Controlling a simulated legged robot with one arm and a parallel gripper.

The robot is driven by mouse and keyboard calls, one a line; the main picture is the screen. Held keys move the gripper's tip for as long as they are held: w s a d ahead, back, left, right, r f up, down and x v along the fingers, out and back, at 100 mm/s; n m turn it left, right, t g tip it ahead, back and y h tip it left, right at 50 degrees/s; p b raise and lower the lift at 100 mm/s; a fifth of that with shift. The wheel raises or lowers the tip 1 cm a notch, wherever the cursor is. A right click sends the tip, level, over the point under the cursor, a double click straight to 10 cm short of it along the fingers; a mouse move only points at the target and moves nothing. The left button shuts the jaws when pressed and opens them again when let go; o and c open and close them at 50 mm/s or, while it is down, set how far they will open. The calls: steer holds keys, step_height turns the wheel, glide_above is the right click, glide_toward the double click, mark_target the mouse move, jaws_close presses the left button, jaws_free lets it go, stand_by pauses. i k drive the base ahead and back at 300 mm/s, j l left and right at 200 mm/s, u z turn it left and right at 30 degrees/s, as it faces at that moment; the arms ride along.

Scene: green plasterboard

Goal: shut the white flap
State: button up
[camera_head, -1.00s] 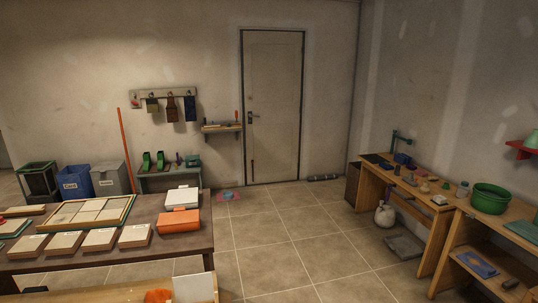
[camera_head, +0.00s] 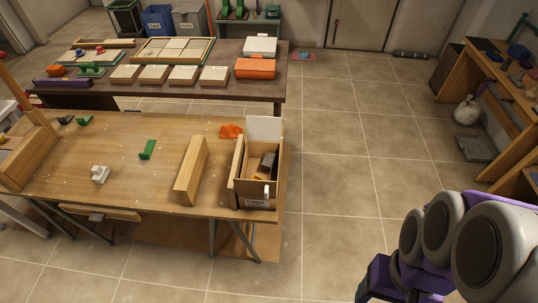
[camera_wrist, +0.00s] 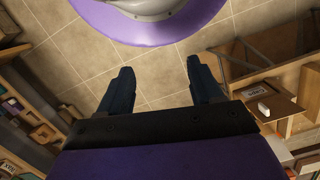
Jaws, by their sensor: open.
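The white flap (camera_head: 264,128) stands raised at the back of an open wooden box (camera_head: 256,202). The box sits at the right end of the near wooden table, with a label and a small white catch on its front. A dark block (camera_head: 268,160) lies inside. In the wrist view the box (camera_wrist: 270,102) shows at the right; I cannot make out the flap clearly there. My gripper (camera_wrist: 159,80) is open and empty, its two dark fingers apart above the tiled floor. In the head view my arm is at the lower right, well away from the box.
A wooden beam (camera_head: 191,170) lies left of the box, and an orange cloth (camera_head: 231,131) lies behind it. A green piece (camera_head: 148,149) and a white piece (camera_head: 100,174) are farther left. A second table (camera_head: 150,90) stands behind.

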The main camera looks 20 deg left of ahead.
mark_target(259, 128)
steer(key=u, duration=4.4)
steer(key=k+l+u, duration=0.55)
steer(key=l, duration=0.15)
steer(key=k+l, duration=2.7)
steer(key=l, duration=0.2)
steer(key=k+l, duration=0.1)
steer(key=u, duration=0.2)
steer(key=i+j, duration=0.05)
